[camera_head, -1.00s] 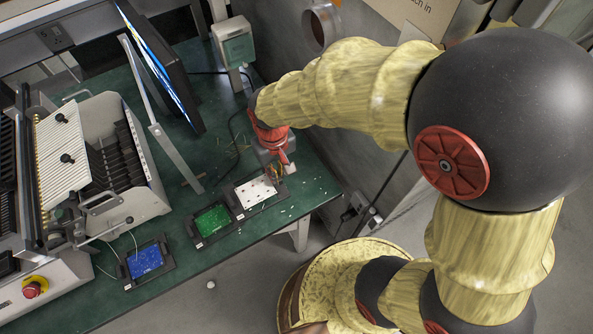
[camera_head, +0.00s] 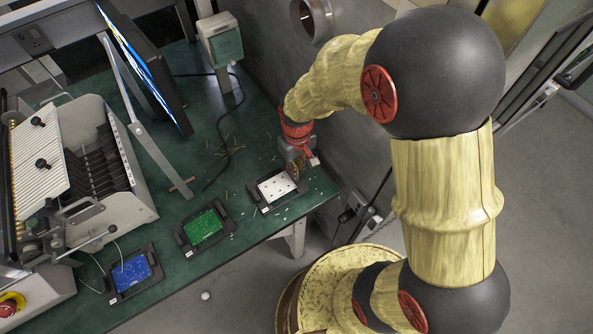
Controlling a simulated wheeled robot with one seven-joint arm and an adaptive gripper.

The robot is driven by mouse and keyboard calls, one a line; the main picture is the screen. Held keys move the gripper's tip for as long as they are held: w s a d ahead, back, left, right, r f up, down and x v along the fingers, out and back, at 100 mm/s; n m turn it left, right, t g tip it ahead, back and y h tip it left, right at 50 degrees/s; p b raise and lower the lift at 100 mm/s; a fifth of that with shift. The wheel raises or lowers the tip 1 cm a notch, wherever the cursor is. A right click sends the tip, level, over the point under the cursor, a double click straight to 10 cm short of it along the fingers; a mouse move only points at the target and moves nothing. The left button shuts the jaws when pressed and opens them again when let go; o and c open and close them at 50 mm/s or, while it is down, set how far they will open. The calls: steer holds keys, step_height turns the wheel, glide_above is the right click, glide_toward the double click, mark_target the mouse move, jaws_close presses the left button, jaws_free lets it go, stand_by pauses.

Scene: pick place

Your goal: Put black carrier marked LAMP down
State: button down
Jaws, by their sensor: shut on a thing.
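A black carrier with a white board (camera_head: 277,186) is at the right end of the green bench, by its front edge. My gripper (camera_head: 297,168) is shut on this carrier at its far right side. I cannot tell whether the carrier touches the bench or hangs just above it. A black carrier with a green board (camera_head: 204,226) lies to its left. A black carrier with a blue board (camera_head: 131,270) lies further left. The markings are too small to read, so I cannot see which one says LAMP.
The green bench (camera_head: 213,155) has thin scraps scattered behind the carriers. A grey machine (camera_head: 92,170) stands at the left, with a monitor (camera_head: 150,65) and slanted metal bar (camera_head: 150,150) behind. A grey-green box (camera_head: 221,40) stands at the back. The wall is close right of my gripper.

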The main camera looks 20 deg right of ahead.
steer(key=shift+f, duration=0.25)
steer(key=c, duration=2)
jaws_free()
steer(key=shift+o, duration=0.5)
steer(key=s+d+r+m+t+p, duration=0.1)
steer(key=s+r+p, duration=0.1)
steer(key=r, duration=0.9)
steer(key=s+d+r+t+p, duration=0.1)
steer(key=s+r+p, duration=0.1)
steer(key=r, duration=1)
steer(key=s+d+r+m+t, duration=0.2)
steer(key=s+d+r+t, duration=0.1)
steer(key=s+r, duration=0.6)
steer(key=shift+s+r+t, duration=0.25)
steer(key=shift+s+t, duration=0.05)
steer(key=shift+s, duration=0.25)
steer(key=shift+d, duration=0.1)
